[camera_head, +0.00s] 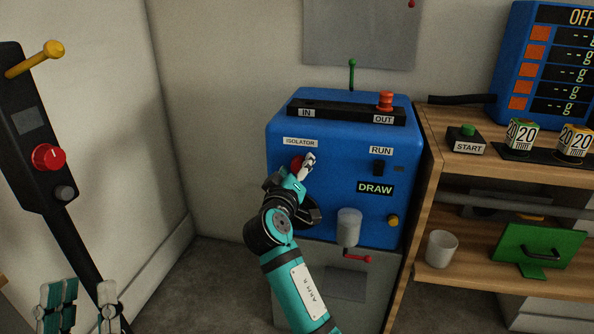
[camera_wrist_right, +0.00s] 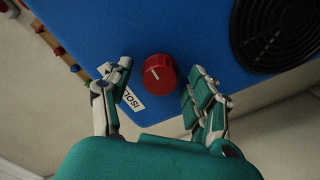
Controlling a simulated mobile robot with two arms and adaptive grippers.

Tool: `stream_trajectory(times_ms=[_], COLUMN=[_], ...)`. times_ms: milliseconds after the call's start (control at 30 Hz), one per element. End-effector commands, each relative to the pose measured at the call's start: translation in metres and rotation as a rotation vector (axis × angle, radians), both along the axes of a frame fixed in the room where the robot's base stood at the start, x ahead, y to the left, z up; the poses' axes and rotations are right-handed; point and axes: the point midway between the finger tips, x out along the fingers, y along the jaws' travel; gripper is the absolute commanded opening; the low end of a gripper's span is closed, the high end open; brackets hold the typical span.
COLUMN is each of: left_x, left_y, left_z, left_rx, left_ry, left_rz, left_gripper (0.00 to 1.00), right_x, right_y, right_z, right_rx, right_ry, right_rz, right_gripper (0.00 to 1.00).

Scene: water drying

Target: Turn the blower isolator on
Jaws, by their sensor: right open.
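The isolator is a red round knob (camera_wrist_right: 160,74) with a white pointer line, on the front of the blue machine (camera_head: 345,190). In the head view the knob (camera_head: 296,162) is partly hidden by my right gripper (camera_head: 293,170), under the ISOLATOR label (camera_head: 300,142). In the right wrist view, my right gripper (camera_wrist_right: 158,80) is open, one finger on each side of the knob, with gaps visible between fingers and knob. The pointer line aims up and slightly left there. My left gripper (camera_head: 83,306) is at the bottom left, fingers apart and empty, away from the machine.
A RUN switch (camera_head: 378,167), yellow button (camera_head: 393,221) and grey cylinder (camera_head: 348,228) are on the machine's front. An orange-red OUT piece (camera_head: 385,101) is on top. A wooden shelf (camera_head: 437,180) stands close right. A black post with another red knob (camera_head: 48,157) stands left.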

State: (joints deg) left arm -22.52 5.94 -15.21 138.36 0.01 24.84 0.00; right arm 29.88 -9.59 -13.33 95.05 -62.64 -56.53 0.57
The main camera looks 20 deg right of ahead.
Motion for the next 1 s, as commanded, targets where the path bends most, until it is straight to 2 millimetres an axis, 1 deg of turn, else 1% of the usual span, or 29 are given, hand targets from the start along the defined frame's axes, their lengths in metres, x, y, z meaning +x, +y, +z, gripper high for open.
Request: stream_trajectory(times_ms=[167,400,500,600,700,1000], left_x=[0.000,0.000,0.000,0.000,0.000,0.000], left_y=[0.000,0.000,0.000,0.000,0.000,0.000], left_z=[0.000,0.000,0.000,0.000,0.000,0.000], left_rx=[0.000,0.000,0.000,0.000,0.000,0.000], left_ry=[0.000,0.000,0.000,0.000,0.000,0.000], left_rz=[0.000,0.000,0.000,0.000,0.000,0.000], left_gripper=[0.40,0.40,0.40,0.40,0.40,0.40], right_x=[0.000,-0.001,-0.001,0.000,0.000,0.000], right_y=[0.000,0.000,0.000,0.000,0.001,0.001], right_z=[0.025,0.076,0.089,0.096,0.099,0.098], right_rx=[0.002,0.001,0.001,0.000,0.001,0.001], right_ry=[-0.006,-0.014,-0.009,-0.005,-0.003,0.000], right_rz=[0.001,-0.001,-0.002,0.000,0.001,0.001], right_gripper=[0.58,0.58,0.58,0.58,0.58,0.58])
